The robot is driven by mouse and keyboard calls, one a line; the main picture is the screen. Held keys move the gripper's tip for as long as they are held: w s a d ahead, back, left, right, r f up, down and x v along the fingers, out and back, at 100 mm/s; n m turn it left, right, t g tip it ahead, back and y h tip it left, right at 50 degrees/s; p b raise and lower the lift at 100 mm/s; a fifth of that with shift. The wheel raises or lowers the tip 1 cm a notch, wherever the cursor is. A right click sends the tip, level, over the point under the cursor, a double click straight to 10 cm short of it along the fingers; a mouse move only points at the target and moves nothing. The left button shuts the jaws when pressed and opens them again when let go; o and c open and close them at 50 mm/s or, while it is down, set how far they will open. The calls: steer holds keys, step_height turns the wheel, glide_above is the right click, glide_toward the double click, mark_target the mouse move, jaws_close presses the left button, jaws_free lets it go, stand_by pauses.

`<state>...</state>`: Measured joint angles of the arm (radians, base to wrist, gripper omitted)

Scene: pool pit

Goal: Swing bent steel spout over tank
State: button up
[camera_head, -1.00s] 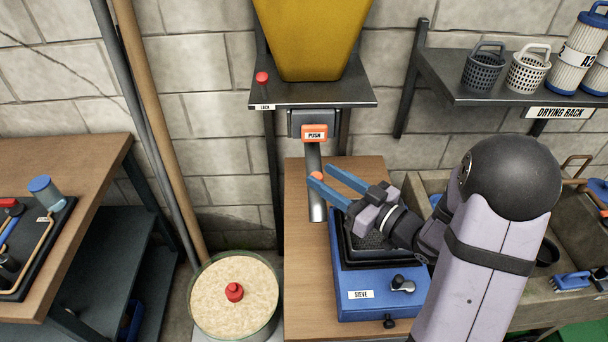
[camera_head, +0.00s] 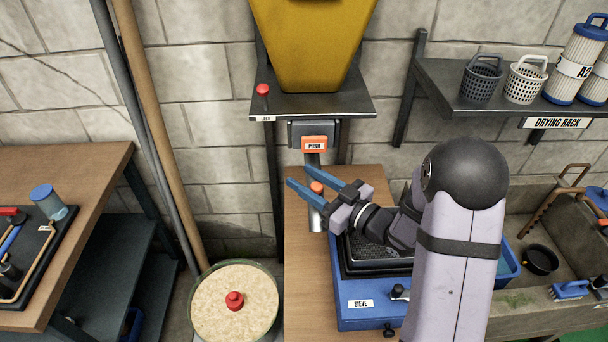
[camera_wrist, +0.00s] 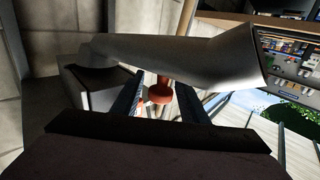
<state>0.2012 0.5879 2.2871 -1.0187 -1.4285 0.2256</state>
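The bent steel spout (camera_head: 315,222) hangs below the grey box with the orange PUSH button (camera_head: 314,143), under the yellow hopper. In the wrist view the spout (camera_wrist: 215,58) crosses the upper picture, its wide end at the right. Its orange-red knob (camera_head: 317,187) shows between my fingers, and also in the wrist view (camera_wrist: 160,92). My gripper (camera_head: 299,174) is open, one finger on each side of the knob, with gaps visible. A round tub (camera_head: 273,322) with pale grainy contents and a red knob on top stands at lower left of the spout; I cannot tell whether it is the tank.
A blue box labelled SIEVE (camera_head: 350,320) sits under my arm on the wooden bench (camera_head: 303,275). A red LOCK lever (camera_head: 262,90) stands on the hopper shelf. Two poles (camera_head: 160,120) lean on the wall at left. A stone sink (camera_head: 520,300) is at right.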

steer(key=shift+w+a, duration=0.3)
steer(key=shift+a, duration=0.05)
jaws_close()
steer(key=shift+a, duration=0.1)
steer(key=w+a+m+t+h+b, duration=0.5)
steer(key=a+m+h, duration=0.3)
steer(key=a+h, duration=0.2)
steer(key=shift+w+h+b, duration=0.3)
steer(key=shift+h+b, duration=0.4)
steer(key=shift+r, duration=0.15)
